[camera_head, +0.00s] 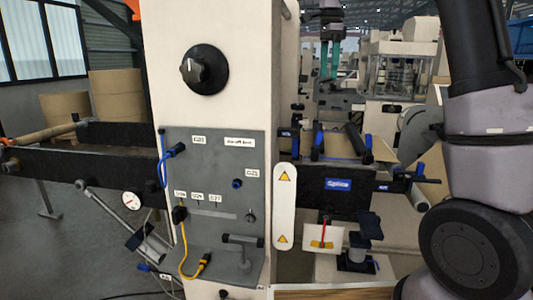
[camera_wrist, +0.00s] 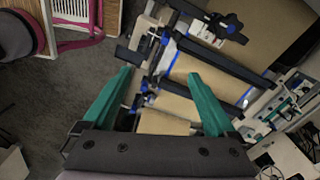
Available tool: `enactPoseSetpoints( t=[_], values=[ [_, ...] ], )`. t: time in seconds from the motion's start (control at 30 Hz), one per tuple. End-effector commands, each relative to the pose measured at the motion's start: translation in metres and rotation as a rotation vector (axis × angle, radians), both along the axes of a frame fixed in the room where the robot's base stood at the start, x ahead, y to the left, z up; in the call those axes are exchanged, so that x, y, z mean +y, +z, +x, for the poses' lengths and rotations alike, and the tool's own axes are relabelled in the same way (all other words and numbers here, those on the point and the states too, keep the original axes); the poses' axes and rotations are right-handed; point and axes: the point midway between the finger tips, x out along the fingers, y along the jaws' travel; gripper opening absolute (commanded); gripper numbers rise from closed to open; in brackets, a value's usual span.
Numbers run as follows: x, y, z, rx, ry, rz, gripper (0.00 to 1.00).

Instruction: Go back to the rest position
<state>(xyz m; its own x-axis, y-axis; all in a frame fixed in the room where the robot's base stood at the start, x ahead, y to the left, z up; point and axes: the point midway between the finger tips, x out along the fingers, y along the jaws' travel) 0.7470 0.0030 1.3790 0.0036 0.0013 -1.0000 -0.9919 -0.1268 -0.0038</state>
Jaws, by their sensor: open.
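My gripper (camera_head: 330,58) hangs at the top of the head view, right of the cream machine column, with its green fingers pointing down. In the wrist view my gripper (camera_wrist: 160,105) has two green fingers spread well apart. It is open and nothing sits between the fingertips. Beyond the fingers, the wrist view shows the splice unit with blue-marked bars and brown kraft paper (camera_wrist: 195,70). My gripper appears apart from it.
The cream column (camera_head: 225,90) carries a black rotary knob (camera_head: 205,70) and a grey panel (camera_head: 212,150) with a yellow cable (camera_head: 185,240). The splice unit (camera_head: 345,185) stands at right. Brown paper rolls (camera_head: 118,95) stand at left. Grey floor (camera_wrist: 60,90) shows in the wrist view.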

Motion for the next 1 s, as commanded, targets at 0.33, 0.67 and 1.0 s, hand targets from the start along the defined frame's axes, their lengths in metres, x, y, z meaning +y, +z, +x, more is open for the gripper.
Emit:
enactPoseSetpoints(
  t=[0.33, 0.67, 1.0],
  values=[
    [-0.014, 0.008, -0.020, -0.037, 0.084, 0.034, 0.92],
    [-0.034, 0.017, -0.063, -0.126, 0.259, 0.082, 0.92],
    [-0.057, 0.012, -0.165, -0.366, 0.624, 0.081, 0.92]
  ],
)
